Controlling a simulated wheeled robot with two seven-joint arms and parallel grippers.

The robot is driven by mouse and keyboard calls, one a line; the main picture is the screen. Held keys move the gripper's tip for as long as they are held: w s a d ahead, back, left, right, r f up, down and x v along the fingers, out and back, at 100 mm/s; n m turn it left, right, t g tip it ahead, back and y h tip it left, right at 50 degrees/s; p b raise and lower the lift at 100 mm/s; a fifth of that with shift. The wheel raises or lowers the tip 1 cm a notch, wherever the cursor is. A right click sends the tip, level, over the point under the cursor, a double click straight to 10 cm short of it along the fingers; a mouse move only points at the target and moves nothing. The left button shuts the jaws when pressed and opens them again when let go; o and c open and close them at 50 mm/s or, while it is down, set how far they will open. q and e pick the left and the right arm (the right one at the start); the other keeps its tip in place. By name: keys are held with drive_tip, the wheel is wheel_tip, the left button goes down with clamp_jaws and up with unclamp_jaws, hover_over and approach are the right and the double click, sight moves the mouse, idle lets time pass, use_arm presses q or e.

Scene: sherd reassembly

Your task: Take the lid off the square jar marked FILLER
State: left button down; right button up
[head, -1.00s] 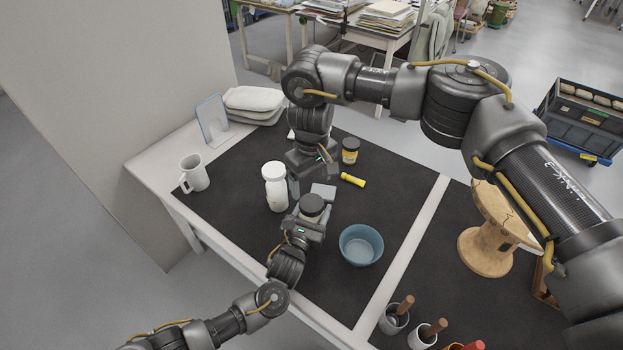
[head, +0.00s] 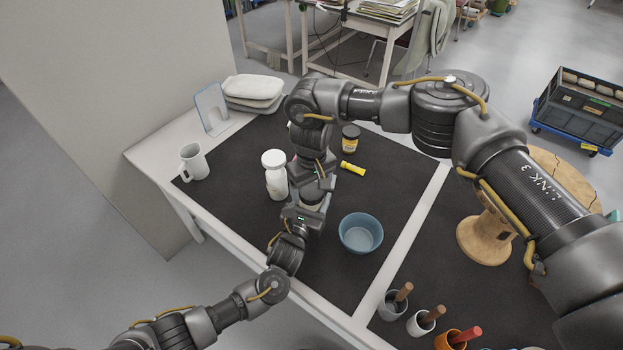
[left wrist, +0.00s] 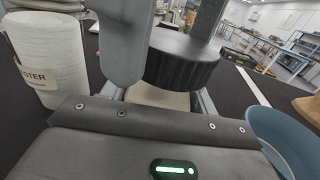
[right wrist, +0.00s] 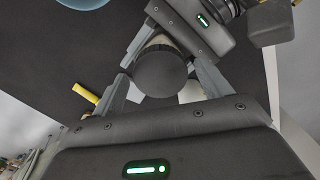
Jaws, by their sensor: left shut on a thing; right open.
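The jar (left wrist: 155,97) has a pale body and a dark round lid (left wrist: 182,60); its marking is not readable from here. My left gripper (head: 311,206) is shut on the jar's body, and the jar stands upright. In the head view the jar is mostly hidden by my grippers. My right gripper (right wrist: 163,72) is open above it, pointing down, with one finger on each side of the lid, which also shows in the right wrist view (right wrist: 160,70). I cannot tell whether the fingers touch the lid.
A white container (head: 275,178), its label ending in "STER" (left wrist: 40,76), stands close left of the jar. A blue bowl (head: 360,234) is on the right. A mug (head: 193,162) stands far left. The front mat is clear.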

use_arm(q)
drive_tip(key=shift+f, duration=0.2)
use_arm(e)
drive_tip(key=shift+f, duration=0.25)
